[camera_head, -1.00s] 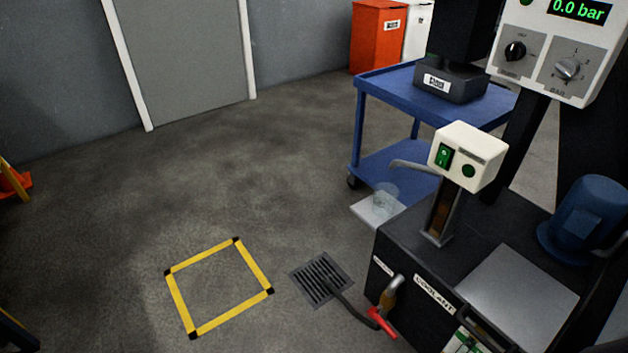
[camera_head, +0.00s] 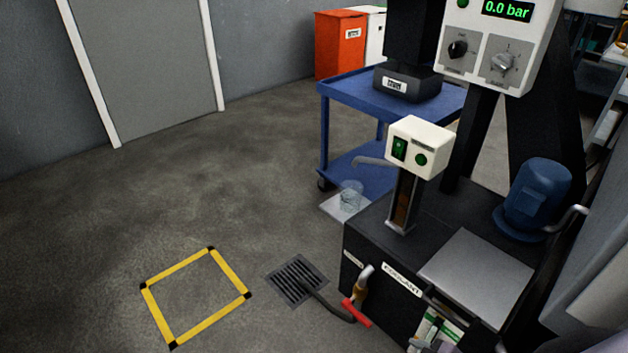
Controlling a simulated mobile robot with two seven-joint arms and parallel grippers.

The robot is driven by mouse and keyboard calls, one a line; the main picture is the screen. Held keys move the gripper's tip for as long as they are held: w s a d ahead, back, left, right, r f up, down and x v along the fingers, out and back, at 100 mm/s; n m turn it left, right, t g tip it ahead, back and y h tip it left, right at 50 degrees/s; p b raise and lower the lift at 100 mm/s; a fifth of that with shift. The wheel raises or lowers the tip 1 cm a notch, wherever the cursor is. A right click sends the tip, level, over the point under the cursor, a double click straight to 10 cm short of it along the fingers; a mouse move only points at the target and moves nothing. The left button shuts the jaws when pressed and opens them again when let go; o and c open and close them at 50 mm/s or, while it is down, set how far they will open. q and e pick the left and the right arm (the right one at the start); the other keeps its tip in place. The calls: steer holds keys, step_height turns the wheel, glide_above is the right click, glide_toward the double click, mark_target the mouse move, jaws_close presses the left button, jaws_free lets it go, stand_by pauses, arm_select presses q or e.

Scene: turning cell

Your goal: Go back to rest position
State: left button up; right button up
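The black coolant tank (camera_head: 372,238) stands at the lower right, with a white switch box (camera_head: 418,147) on a post and a blue motor (camera_head: 537,198) on top. A valve with a red handle (camera_head: 356,312) is low on its front left.
A yellow-marked floor square (camera_head: 223,310) and a drain grate (camera_head: 297,280) lie left of the tank. A blue cart (camera_head: 350,92) stands behind it. The pressure panel (camera_head: 498,45) reads 0.0 bar. Open floor stretches left toward a grey door (camera_head: 140,65).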

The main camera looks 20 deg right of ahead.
steer(key=s+a+r+t+y, duration=0.1)
steer(key=a+r, duration=0.8)
steer(key=r, duration=0.4)
steer(key=w+a+r+m+t, duration=0.1)
steer(key=a+r+m, duration=0.1)
steer(key=a+m, duration=0.4)
arm_select(q)
steer(key=s+a+r+p, duration=0.1)
steer(key=a+r+p, duration=0.1)
steer(key=r+p, duration=0.5)
steer(key=s+a+r+y+p, duration=0.1)
steer(key=r+p, duration=0.6)
steer(key=p, duration=0.8)
steer(key=shift+s+a+r+n+g, duration=0.25)
steer(key=shift+a+r+n+g, duration=0.05)
steer(key=shift+a+r, duration=0.15)
arm_select(e)
steer(key=s+d+r, duration=0.1)
steer(key=r, duration=0.6)
steer(key=s+d+r, duration=0.1)
steer(key=d+r, duration=0.1)
steer(key=r, duration=0.5)
steer(key=shift+s+r+n+h, duration=0.25)
steer(key=shift+r+n+h, duration=0.15)
